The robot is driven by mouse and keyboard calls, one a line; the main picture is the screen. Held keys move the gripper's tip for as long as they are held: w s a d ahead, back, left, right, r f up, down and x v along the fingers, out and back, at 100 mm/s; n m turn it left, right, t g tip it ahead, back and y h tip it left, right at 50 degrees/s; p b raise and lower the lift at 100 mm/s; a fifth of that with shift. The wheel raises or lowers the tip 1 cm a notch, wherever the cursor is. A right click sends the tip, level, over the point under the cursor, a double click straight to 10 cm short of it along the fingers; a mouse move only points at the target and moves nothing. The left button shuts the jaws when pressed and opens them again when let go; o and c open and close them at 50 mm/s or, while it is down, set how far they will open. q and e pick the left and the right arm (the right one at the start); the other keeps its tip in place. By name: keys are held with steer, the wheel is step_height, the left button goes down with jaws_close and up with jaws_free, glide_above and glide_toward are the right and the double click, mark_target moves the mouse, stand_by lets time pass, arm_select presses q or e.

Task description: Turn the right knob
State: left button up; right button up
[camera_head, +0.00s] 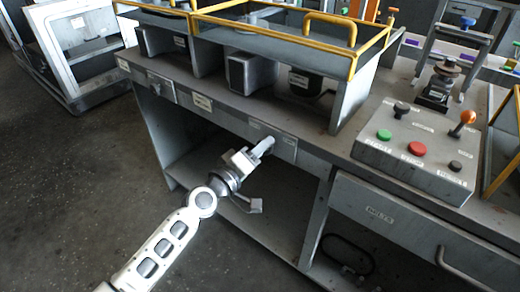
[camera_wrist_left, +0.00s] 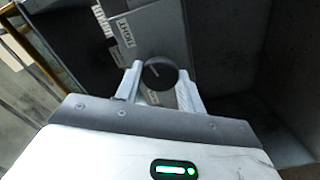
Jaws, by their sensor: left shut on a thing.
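The round dark knob (camera_wrist_left: 160,73) is on the grey front panel, with a light pointer line on its face. A white label reading "RIGHT" (camera_wrist_left: 124,31) is on the panel beside it in the left wrist view. My left gripper (camera_wrist_left: 159,84) has one finger on each side of the knob and is shut on it. In the head view my left gripper (camera_head: 264,147) reaches the front edge of the bench (camera_head: 225,118), and it hides the knob there. My right gripper is in neither view.
A grey control box (camera_head: 415,150) with green, red and black buttons and an orange-topped lever (camera_head: 462,121) stands on the bench at right. Yellow rails (camera_head: 270,27) frame the bench top. Open shelf space lies below the panel.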

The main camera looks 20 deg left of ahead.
arm_select(q)
steer(key=shift+n, duration=3.5)
steer(key=o, duration=1)
steer(key=shift+c, duration=0.2)
steer(key=shift+s, duration=0.1)
